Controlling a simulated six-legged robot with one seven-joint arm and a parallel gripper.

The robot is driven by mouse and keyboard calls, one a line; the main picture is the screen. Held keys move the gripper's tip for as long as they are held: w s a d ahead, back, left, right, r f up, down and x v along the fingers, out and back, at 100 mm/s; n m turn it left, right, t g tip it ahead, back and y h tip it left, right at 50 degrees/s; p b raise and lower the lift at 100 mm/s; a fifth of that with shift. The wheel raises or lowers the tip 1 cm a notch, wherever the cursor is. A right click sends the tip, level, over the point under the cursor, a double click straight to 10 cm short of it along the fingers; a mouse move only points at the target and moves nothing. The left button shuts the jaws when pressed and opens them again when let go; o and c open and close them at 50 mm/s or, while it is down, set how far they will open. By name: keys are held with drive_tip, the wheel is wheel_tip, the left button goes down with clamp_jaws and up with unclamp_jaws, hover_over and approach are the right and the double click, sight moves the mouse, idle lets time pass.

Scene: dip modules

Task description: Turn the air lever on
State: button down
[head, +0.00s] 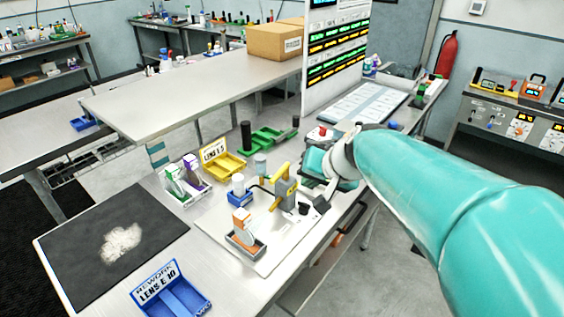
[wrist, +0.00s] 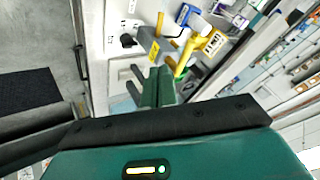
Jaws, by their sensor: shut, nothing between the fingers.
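A grey fixture (head: 286,192) with yellow parts stands on the white board of the bench. A yellow bar (head: 281,203) at its front looks like the air lever, but I cannot tell its on or off position. In the wrist view a yellow bar (wrist: 184,57) lies beyond the grey post (wrist: 155,46) with a yellow label. My gripper (head: 320,204) is shut and empty, just right of the fixture and apart from the yellow bar. My arm hides part of the bench behind it.
On the bench are a blue rework tray (head: 170,292), a yellow lens tray (head: 222,160), a grey tray with an orange-white box (head: 245,244), and a black mat (head: 112,240). A black knob (head: 304,208) stands near my gripper. The aisle floor to the right is clear.

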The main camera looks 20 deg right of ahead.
drive_tip(key=v, duration=0.4)
drive_tip(key=shift+s+a, duration=0.1)
drive_tip(key=shift+a, duration=0.3)
drive_tip(key=s+a+f+n+g+h, duration=0.1)
drive_tip(key=s+a+f+n, duration=0.1)
drive_tip(key=s+a, duration=0.2)
drive_tip(key=s+a+f+n+g+h, duration=0.1)
drive_tip(key=s+a+f+n, duration=0.1)
drive_tip(key=s, duration=0.5)
drive_tip(key=shift+s+a+f+n, duration=0.3)
drive_tip(key=shift+a+f+n, duration=0.05)
drive_tip(key=shift+a+n, duration=0.5)
